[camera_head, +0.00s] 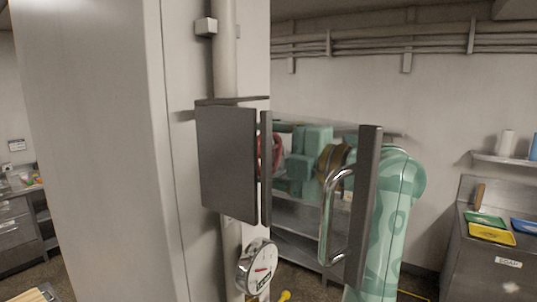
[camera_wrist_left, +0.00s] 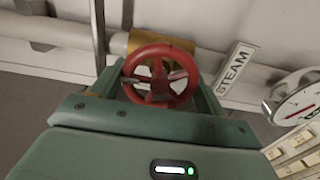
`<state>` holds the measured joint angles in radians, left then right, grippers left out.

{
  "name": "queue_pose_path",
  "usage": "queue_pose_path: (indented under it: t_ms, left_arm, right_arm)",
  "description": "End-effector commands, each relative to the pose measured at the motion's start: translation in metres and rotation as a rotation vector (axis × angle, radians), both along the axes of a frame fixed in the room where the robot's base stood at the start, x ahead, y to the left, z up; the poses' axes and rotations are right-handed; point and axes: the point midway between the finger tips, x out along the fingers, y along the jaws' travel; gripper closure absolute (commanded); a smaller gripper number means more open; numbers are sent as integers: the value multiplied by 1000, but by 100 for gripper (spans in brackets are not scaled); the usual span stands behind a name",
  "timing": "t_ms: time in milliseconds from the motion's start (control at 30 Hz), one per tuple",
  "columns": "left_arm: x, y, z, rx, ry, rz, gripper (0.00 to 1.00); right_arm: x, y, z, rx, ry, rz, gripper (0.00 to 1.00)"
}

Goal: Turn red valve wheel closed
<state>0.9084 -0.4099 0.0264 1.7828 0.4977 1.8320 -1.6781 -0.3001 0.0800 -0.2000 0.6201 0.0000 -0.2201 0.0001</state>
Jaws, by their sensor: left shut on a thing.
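The red valve wheel (camera_wrist_left: 160,75) shows nearly whole in the left wrist view, in front of a brass-coloured fitting on a pale pipe. In the head view only a strip of the wheel (camera_head: 276,152) shows; a dark panel hides the rest. My left gripper (camera_wrist_left: 158,88) is teal, and its fingers reach to either side of the wheel. It is shut on the wheel. In the head view the left gripper (camera_head: 284,148) is at the wheel, partly hidden by the panel. My right gripper is in neither view.
A dark panel (camera_head: 227,160) stands in front of the pipe. An upright panel with a chrome handle (camera_head: 328,220) stands close before my arm. A gauge (camera_head: 258,268) sits below. A STEAM label (camera_wrist_left: 235,68) is beside the wheel. A counter with trays (camera_head: 490,234) is at right.

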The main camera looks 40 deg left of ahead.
Motion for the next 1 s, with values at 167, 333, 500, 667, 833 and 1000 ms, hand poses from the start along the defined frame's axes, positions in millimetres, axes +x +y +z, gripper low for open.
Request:
queue_pose_path:
  t_ms: [167,333,500,667,833,1000]
  left_arm:
    - [0,0,2,6,5,1,24]
    - [0,0,1,3,2,1,5]
    - [0,0,0,2,1,0,5]
    - [0,-1,0,1,1,0,5]
    - [3,-21,-2,3,0,-2,5]
    - [8,-66,-3,6,0,-2,5]
  right_arm:
    - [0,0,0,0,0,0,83]
    - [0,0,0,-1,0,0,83]
    - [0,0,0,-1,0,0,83]
    - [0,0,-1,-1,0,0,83]
    - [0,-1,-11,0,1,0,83]
    - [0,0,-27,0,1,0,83]
